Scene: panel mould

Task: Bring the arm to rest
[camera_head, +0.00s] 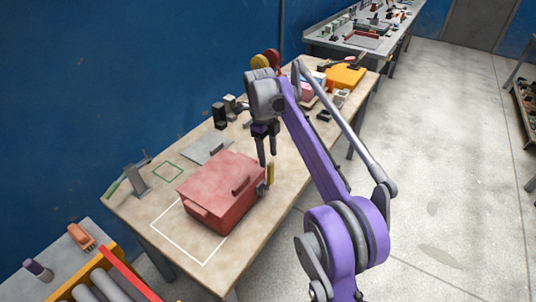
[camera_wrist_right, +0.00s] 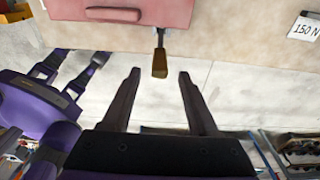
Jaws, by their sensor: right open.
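My right arm is purple and grey, and its gripper (camera_head: 266,160) hangs fingers-down by the right side of a red box-like mould (camera_head: 213,180). The gripper is open. In the right wrist view its two dark fingers (camera_wrist_right: 160,75) stand apart with nothing between their tips. A yellow-brown lever handle (camera_wrist_right: 160,65) shows beyond the fingers, below the red mould (camera_wrist_right: 125,10). In the head view this yellow handle (camera_head: 270,175) stands upright at the mould's right side, just by the fingertips. Whether they touch is unclear. The left gripper is out of view.
The mould sits over a white outline on a wooden bench (camera_head: 285,195). Open floor lies right.

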